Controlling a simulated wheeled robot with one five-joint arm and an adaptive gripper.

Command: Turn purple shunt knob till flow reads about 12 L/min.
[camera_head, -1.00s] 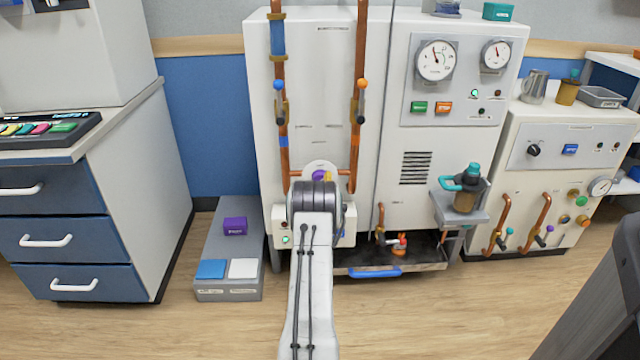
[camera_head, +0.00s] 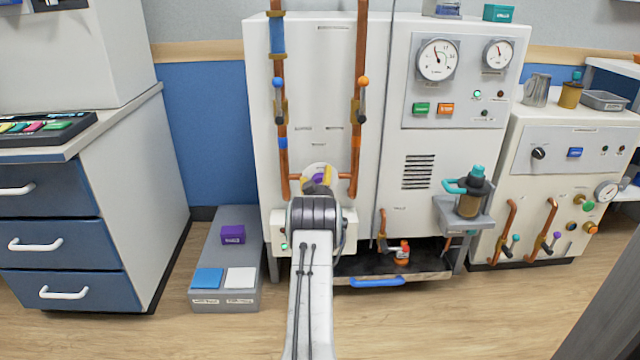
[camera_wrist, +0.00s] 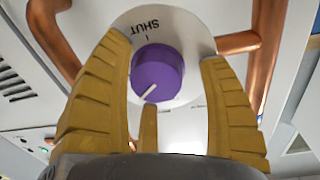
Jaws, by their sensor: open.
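The purple shunt knob (camera_wrist: 158,72) sits on a round white plate (camera_wrist: 190,28) marked SHUT in the wrist view. A white pointer line on the knob points to the lower left, away from the SHUT mark. My gripper (camera_wrist: 165,95) is open, with its yellow ribbed fingers on either side of the knob and a third finger below it; I see gaps between fingers and knob.
Copper pipes (camera_head: 358,120) run down the white cabinet on both sides of the knob plate. A purple box (camera_head: 232,234) lies on a grey step at left. A shelf with a teal-topped bottle (camera_head: 471,192) juts out at right.

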